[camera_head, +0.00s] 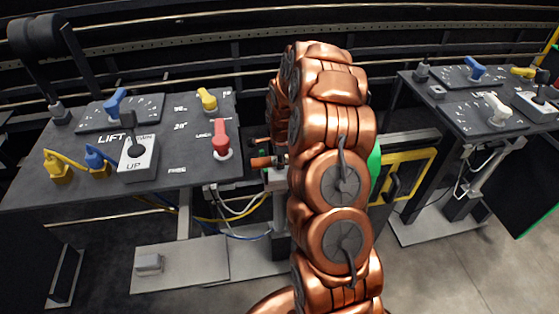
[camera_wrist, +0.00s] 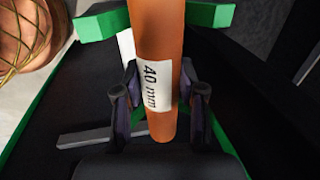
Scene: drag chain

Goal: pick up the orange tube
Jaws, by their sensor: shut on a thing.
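The orange tube (camera_wrist: 158,30) stands out in the wrist view, running from the top edge down between my fingers. It has a white label (camera_wrist: 153,86) reading "40 mm". My gripper (camera_wrist: 160,80) is shut on the tube near its lower end, one dark finger on each side. The tube's upper end is out of the wrist view. In the head view my copper arm hides my gripper. A small orange piece (camera_head: 262,162) shows left of the arm there; I cannot tell whether it is the tube.
Green bars (camera_wrist: 100,24) lie on either side of the tube, over a dark surface. In the head view, a dark control panel (camera_head: 75,192) with coloured levers is left, another (camera_head: 455,112) right. A yellow frame (camera_head: 408,155) stands behind my arm. Cables (camera_head: 235,212) hang below the left panel.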

